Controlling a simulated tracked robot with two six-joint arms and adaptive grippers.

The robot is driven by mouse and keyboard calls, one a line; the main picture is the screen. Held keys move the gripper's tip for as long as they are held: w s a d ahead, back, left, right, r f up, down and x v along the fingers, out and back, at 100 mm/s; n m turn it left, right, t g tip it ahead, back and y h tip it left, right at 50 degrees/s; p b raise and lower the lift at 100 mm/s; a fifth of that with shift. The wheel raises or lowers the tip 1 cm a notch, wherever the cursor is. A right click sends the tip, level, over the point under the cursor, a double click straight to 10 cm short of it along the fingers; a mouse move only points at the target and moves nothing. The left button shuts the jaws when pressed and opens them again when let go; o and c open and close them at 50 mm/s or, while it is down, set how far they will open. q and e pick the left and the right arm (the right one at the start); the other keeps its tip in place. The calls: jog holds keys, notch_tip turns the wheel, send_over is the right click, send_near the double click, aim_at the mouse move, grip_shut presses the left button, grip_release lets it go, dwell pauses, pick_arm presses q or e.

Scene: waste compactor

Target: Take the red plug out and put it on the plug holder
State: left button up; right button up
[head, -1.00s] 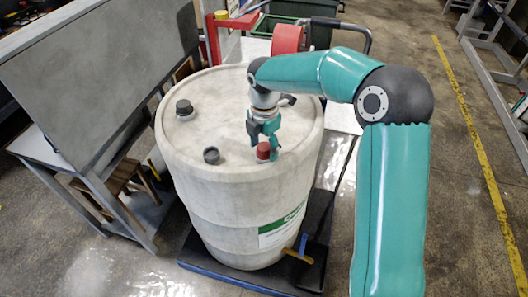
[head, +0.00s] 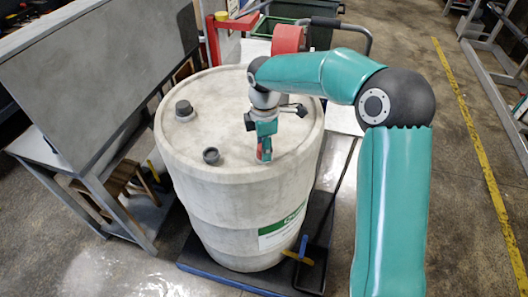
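The white drum (head: 228,205) stands upright in the middle of the head view, with its top facing up. The red plug (head: 261,148) shows only as a small red patch at the near right part of the drum's top. My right gripper (head: 264,152) points down over it, and its fingers hide most of the plug. I cannot tell whether the fingers are shut on it or whether the plug is still seated. No plug holder can be made out for sure. My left gripper is out of view.
Two dark fittings, a far one (head: 184,109) and a near one (head: 211,156), stick up from the drum's top. A red cylinder (head: 288,39) is behind the drum.

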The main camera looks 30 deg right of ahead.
grip_shut()
jog(key=n+p, duration=0.1)
jog(key=n, duration=0.2)
jog(key=shift+r+n+p, duration=0.15)
jog(key=shift+n+p, duration=0.15)
jog(key=shift+n, duration=0.9)
jog(key=shift+n, duration=0.8)
jog(key=n, duration=0.3)
jog(key=shift+n, duration=0.4)
jog(key=shift+n, duration=0.5)
jog(key=n, duration=0.3)
jog(key=shift+n, duration=0.4)
